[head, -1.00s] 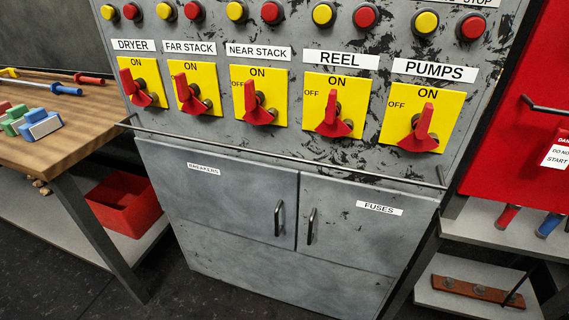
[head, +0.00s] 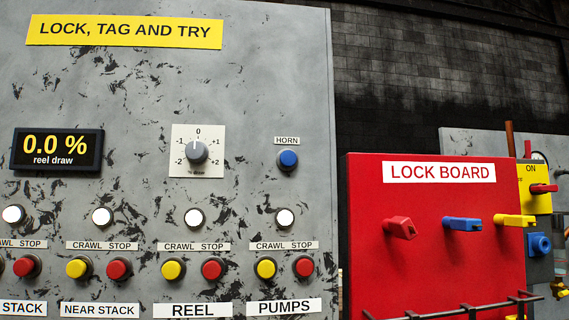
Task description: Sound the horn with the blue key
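A round blue push button (head: 288,159) sits on the grey panel (head: 250,60) under a small white HORN label (head: 287,140), near the panel's right edge. On the red lock board (head: 400,270) to the right, a blue key-like piece (head: 462,224) sticks out between a red one (head: 400,228) and a yellow one (head: 513,221). My gripper is not in view, so I cannot see what it holds.
A selector knob (head: 196,152) is left of the horn button. A white lamp (head: 284,217) is below it, above yellow (head: 265,268) and red (head: 304,266) buttons. A dark rail (head: 460,308) crosses the lock board's lower part. The panel around the horn button is clear.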

